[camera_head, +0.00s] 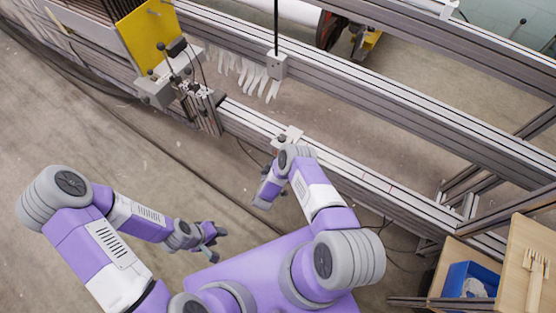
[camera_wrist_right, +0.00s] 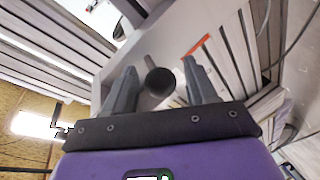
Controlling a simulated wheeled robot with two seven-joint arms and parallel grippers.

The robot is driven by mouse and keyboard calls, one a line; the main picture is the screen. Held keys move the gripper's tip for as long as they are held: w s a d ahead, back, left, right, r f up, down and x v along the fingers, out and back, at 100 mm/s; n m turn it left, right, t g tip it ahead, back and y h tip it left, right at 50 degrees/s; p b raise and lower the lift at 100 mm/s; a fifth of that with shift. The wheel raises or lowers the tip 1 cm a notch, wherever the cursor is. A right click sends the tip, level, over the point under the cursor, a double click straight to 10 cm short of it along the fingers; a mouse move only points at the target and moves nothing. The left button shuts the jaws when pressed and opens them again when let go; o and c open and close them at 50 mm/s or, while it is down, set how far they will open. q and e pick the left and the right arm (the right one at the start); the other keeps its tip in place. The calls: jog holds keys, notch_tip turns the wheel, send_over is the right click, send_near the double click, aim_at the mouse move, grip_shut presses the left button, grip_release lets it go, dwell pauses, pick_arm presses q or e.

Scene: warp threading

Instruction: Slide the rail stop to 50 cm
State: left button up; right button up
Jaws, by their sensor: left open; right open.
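The rail stop (camera_head: 291,132) is a small pale block on the front rail (camera_head: 345,172), just beyond my right wrist. In the right wrist view its round black knob (camera_wrist_right: 160,81) shows in front of a grey block face. My right gripper (camera_wrist_right: 161,76) is open, with one finger on each side of the knob in that view. I cannot tell whether the fingers touch it. In the head view the right fingertips are hard to make out. My left gripper (camera_head: 212,236) is open and empty over the floor, away from the rail. No 50 cm label is readable.
A yellow panel (camera_head: 148,42) and a clamp assembly (camera_head: 190,85) stand on the rail at the left. A wooden table (camera_head: 525,270) with a blue bin (camera_head: 466,279) stands at lower right. The rail right of the stop looks clear.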

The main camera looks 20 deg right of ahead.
jog(key=p+v, duration=0.2)
jog(key=v, duration=0.5)
jog(key=shift+s+a+p, duration=0.15)
jog(key=shift+s+p, duration=0.1)
jog(key=shift+p, duration=0.05)
jog(key=shift+r, duration=0.1)
notch_tip(320, 180, up, 3)
jog(key=w+a+m+g+y+p, duration=0.2)
jog(key=y, duration=0.4)
jog(key=s+a+r+m+g+y+p, duration=0.1)
jog(key=s+a+r+m+g+y, duration=0.1)
jog(key=s+r, duration=0.5)
jog(key=s+a+r+m+g+y+p, duration=0.2)
jog(key=s+a+r+g+y, duration=0.2)
jog(key=s, duration=0.8)
notch_tip(320, 180, up, 4)
jog(key=g+y, duration=0.2)
jog(key=g, duration=0.1)
jog(key=shift+s+g, duration=0.3)
jog(key=shift+s, duration=0.05)
